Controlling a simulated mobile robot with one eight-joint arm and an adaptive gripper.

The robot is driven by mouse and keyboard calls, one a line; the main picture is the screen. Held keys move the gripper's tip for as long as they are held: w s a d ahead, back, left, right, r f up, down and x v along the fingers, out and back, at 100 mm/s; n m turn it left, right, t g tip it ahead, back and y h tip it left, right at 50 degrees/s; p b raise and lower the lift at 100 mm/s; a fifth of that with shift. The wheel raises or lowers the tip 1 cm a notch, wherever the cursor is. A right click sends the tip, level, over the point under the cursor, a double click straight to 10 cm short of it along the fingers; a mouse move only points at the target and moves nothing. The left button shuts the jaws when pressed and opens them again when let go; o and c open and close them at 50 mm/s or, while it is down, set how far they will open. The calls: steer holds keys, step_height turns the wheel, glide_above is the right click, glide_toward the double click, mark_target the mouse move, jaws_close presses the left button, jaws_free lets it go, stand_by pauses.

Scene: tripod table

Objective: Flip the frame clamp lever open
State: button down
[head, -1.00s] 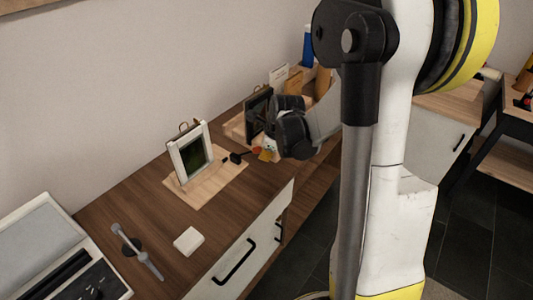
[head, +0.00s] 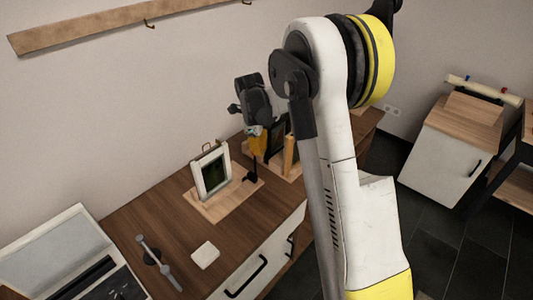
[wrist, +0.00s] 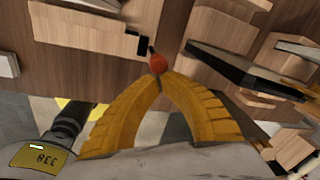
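A white upright frame with a dark green panel (head: 213,174) stands on a pale wooden base (head: 215,208). A small dark clamp lever (head: 249,178) is at the base's right side and points upward, its top close to my fingers. In the wrist view a red knob (wrist: 158,63) sits just beyond my fingertips, with a dark piece (wrist: 145,45) beside it. My gripper (head: 257,155) hangs pointing down above the right end of the base. Its yellow fingers (wrist: 160,82) meet at the tips in the wrist view. Whether they touch the knob is unclear.
Another dark frame (head: 277,140) on a wooden base and an orange upright piece (head: 289,154) stand close to the right of my gripper. A white block (head: 206,254), a grey tool (head: 158,262) and a laptop-like device (head: 65,262) lie at the front left. The wall is behind.

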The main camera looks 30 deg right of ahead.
steer(key=shift+w+a+r, duration=0.1)
steer(key=shift+w+a, duration=0.1)
steer(key=shift+w, duration=0.55)
step_height(320, 180, up, 9)
steer(key=w+p, duration=0.1)
steer(key=p, duration=0.2)
steer(key=shift+r+p, duration=0.2)
steer(key=shift+p, duration=0.2)
stand_by(0.5)
